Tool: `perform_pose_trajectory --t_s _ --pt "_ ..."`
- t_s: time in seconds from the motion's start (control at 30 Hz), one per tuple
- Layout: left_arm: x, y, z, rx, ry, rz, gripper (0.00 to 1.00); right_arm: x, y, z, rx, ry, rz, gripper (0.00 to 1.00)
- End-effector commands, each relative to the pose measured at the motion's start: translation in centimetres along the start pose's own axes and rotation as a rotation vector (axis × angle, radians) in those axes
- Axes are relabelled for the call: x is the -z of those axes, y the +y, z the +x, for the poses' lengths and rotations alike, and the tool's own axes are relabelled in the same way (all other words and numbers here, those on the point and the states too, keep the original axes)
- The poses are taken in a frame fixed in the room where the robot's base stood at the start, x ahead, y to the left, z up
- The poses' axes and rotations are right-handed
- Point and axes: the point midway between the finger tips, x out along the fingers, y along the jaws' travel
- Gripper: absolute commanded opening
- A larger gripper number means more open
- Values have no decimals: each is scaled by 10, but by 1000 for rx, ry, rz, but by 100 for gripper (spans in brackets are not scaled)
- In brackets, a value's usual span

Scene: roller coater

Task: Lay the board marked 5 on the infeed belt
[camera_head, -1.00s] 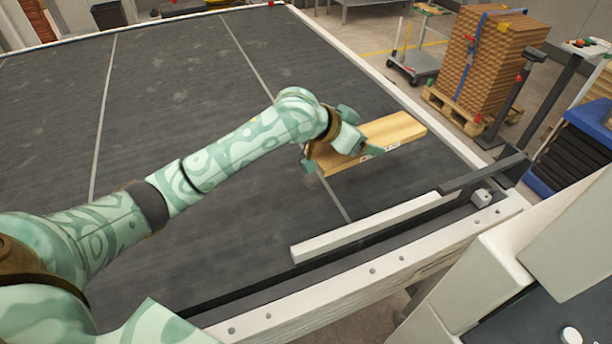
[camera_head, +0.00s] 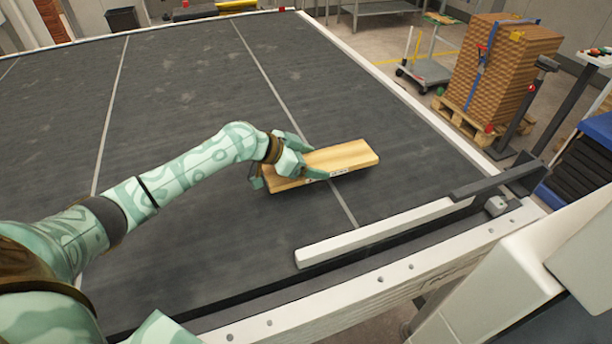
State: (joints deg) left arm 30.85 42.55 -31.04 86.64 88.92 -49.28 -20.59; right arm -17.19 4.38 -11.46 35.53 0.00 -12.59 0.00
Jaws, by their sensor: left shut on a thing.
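A light wooden board (camera_head: 345,157) lies roughly level in the hold of my left gripper (camera_head: 308,162), over the dark infeed belt (camera_head: 200,95). The fingers are shut across the left part of the board, one on its far side and one on its near side. Small pale labels show on the board's near edge, too small to read a 5. The board is low at the belt, across the line of a pale belt stripe; I cannot tell whether it touches. My right gripper is not in view.
A white guide bar (camera_head: 385,232) runs along the belt's near edge, with a dark bar (camera_head: 500,181) at its right end. A strapped stack of brown boards (camera_head: 503,75) stands on a pallet beyond the belt. The belt beyond the board is clear.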

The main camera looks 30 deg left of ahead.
Motion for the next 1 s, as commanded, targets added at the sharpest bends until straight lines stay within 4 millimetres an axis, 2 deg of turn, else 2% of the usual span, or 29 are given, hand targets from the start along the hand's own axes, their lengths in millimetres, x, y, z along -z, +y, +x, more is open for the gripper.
perform_pose_trajectory --t_s 0.13,0.23,0.67,0.7,0.73,0.77,1.0 --pt "-28 -11 2 1 -4 -5 41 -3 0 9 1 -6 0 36" --pt "-41 -9 13 0 -1 -5 41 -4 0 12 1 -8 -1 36" --pt "-48 -9 19 1 0 -1 41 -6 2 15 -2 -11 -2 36" --pt "-48 -9 19 0 -2 -1 84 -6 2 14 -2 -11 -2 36" --pt "-48 -9 18 0 -2 -1 93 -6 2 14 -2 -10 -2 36" --pt "-48 -9 18 0 -2 -1 98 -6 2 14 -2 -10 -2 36" --pt "-48 -9 18 0 -2 -1 98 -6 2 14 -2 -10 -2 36"
